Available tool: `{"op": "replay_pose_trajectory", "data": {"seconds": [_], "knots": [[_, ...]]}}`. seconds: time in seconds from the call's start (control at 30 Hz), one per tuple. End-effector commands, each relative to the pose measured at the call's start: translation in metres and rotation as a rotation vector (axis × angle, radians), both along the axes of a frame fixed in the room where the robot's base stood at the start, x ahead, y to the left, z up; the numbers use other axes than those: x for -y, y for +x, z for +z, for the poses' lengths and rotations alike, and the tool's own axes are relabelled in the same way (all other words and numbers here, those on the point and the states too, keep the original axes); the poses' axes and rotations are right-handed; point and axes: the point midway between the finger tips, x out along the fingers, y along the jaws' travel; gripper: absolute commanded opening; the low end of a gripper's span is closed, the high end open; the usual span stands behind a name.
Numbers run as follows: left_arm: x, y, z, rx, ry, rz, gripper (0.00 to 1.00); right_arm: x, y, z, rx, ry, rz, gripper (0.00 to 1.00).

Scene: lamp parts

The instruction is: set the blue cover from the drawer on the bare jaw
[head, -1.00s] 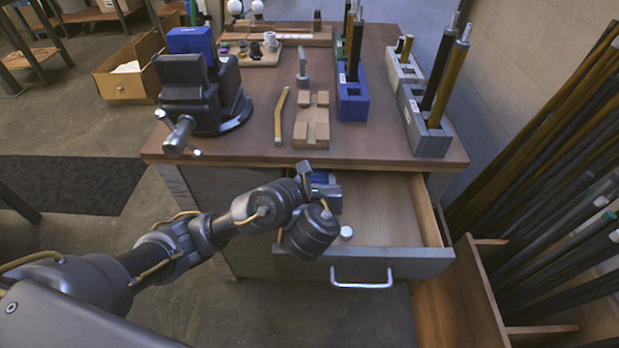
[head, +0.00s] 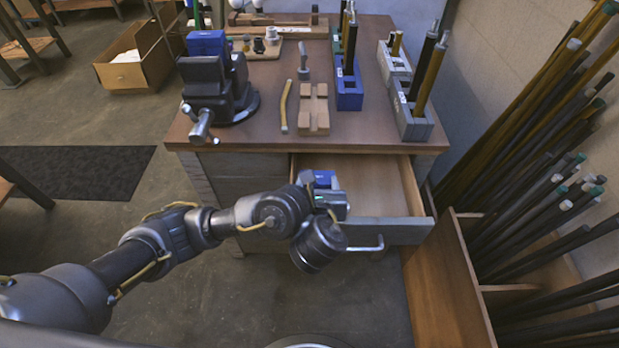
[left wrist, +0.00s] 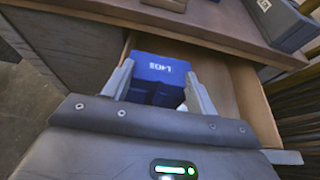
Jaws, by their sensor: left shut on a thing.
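The blue cover (head: 322,179) is in my left gripper (head: 325,190), above the open drawer (head: 382,185). In the left wrist view the cover (left wrist: 157,75) sits between the two fingers, with pale lettering on its face; the fingers are shut on it. In the head view my gripper and wrist hide part of the cover. The dark vise (head: 217,98) stands at the bench's left front. Its rear jaw wears a blue cover (head: 207,42); its front jaw (head: 200,69) looks dark and bare. My right gripper is out of view.
On the bench (head: 268,122) lie a yellow-handled tool (head: 285,105) and a notched wooden block (head: 314,112). A blue holder (head: 348,92) and grey holders (head: 412,120) with upright rods stand to the right. A rod rack (head: 455,270) stands right of the drawer.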

Motion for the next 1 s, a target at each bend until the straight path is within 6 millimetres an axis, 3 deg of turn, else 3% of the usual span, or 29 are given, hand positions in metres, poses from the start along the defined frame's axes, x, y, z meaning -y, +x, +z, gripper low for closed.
{"op": "replay_pose_trajectory", "data": {"seconds": [0.2, 0.47, 0.8, 0.87, 1.0], "knots": [[0.006, -0.003, 0.006, 0.000, 0.000, -0.011, 0.34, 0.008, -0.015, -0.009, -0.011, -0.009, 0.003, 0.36], [0.008, -0.004, 0.011, 0.000, 0.000, -0.014, 0.34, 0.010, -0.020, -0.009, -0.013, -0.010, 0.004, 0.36], [0.008, -0.004, 0.068, 0.001, -0.001, -0.015, 0.34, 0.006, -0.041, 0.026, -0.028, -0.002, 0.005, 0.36], [0.008, -0.004, 0.079, 0.000, -0.001, -0.015, 0.34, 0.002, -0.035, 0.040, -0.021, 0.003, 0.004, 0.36], [0.008, -0.004, 0.076, 0.000, 0.000, -0.015, 0.34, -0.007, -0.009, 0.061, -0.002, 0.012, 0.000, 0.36]]}}
